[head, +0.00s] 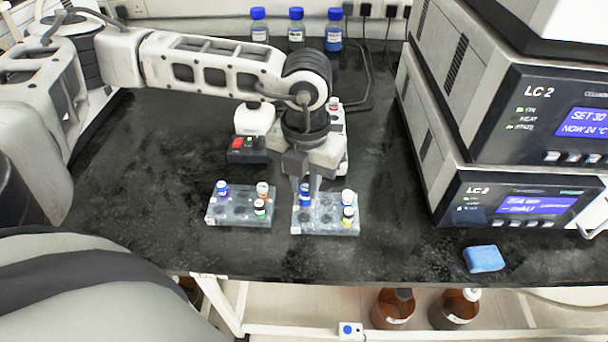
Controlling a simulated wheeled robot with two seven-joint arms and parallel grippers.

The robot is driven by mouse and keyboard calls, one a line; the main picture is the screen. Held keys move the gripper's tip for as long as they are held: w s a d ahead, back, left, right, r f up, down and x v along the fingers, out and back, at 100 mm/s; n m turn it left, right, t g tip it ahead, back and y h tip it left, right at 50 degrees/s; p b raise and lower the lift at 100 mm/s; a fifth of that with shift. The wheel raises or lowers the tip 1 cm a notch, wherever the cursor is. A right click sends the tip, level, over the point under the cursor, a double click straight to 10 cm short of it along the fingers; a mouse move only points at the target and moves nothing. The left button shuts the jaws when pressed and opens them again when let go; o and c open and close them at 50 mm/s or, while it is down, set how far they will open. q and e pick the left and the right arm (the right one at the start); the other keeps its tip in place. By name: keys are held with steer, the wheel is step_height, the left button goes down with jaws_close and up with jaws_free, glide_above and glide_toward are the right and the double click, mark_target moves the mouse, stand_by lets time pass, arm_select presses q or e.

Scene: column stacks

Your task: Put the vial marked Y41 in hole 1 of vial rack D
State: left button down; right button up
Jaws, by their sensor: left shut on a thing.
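Two grey vial racks stand side by side on the dark bench: a left rack (237,221) and a right rack (325,227). Their letters and the vial marks are too small to read, so I cannot tell which is rack D or vial Y41. My left gripper (307,183) points down over the back left of the right rack, shut on a blue-capped vial (305,198). I cannot tell whether this vial is seated in a hole or just above it. My right gripper is not in view.
Stacked LC 2 units (530,205) fill the right, with a blue sponge (484,259) in front. The bench left of the racks is clear.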

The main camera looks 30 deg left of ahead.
mark_target(304, 201)
arm_select(q)
steer(key=shift+s+a+f+n, duration=0.1)
steer(key=shift+f+n, duration=0.1)
steer(key=shift+n, duration=0.2)
steer(key=shift+f+b, duration=0.6)
steer(key=shift+f, duration=0.2)
steer(key=shift+f+b, duration=0.55)
steer(key=shift+f, duration=0.45)
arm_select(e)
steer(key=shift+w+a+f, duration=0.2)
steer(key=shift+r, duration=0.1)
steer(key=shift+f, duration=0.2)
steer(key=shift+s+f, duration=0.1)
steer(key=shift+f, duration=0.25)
arm_select(q)
steer(key=shift+b, duration=0.45)
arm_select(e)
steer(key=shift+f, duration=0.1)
arm_select(q)
steer(key=shift+f+b, duration=0.65)
steer(key=shift+b, duration=0.1)
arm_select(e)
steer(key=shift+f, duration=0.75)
